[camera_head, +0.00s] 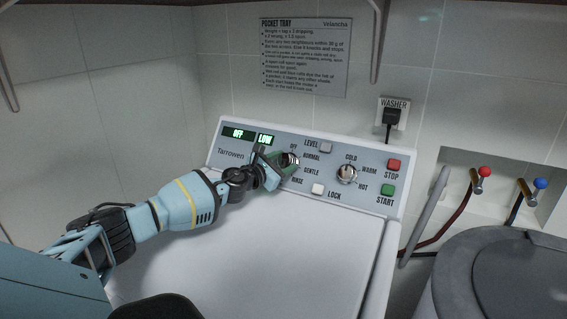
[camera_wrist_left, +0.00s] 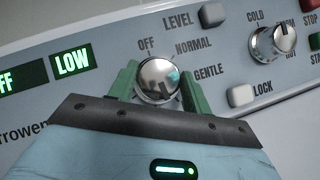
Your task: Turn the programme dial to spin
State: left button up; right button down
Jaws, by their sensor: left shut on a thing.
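The programme dial (camera_wrist_left: 158,80) is a shiny chrome knob on the washer's sloped panel, with the labels OFF, NORMAL and GENTLE around it in the left wrist view. In the head view the dial (camera_head: 290,160) is partly covered by my left gripper (camera_head: 273,165). The green fingers of my left gripper (camera_wrist_left: 158,88) are shut on the dial, one on each side. The display reads OFF (camera_head: 238,133) and LOW (camera_head: 265,139). A SPIN label is not visible; the area below and left of the dial is hidden by my gripper. My right gripper is not in view.
A second chrome knob (camera_head: 347,173) has COLD, WARM and HOT labels. The LEVEL button (camera_head: 326,146), LOCK button (camera_head: 318,189), red STOP button (camera_head: 393,165) and green START button (camera_head: 387,190) sit near the dials. The white washer lid (camera_head: 290,250) is clear in front.

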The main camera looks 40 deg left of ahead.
pick_arm(q)
jog(key=m+g+h+b, duration=0.1)
jog(key=m+h+b, duration=0.1)
jog(key=m, duration=0.3)
jog(key=shift+a+f+h, duration=0.1)
jog(key=shift+a+h, duration=0.05)
jog(key=shift+h, duration=0.35)
jog(key=shift+m+b, duration=0.3)
jog(key=shift+m+g+h+b, duration=0.3)
jog(key=shift+m+h, duration=0.1)
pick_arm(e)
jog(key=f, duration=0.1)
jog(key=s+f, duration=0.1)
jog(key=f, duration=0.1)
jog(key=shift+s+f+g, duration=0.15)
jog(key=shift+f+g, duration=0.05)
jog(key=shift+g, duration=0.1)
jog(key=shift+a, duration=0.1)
pick_arm(q)
jog(key=shift+r, duration=0.2)
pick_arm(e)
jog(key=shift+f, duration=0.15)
pick_arm(q)
jog(key=o, duration=1)
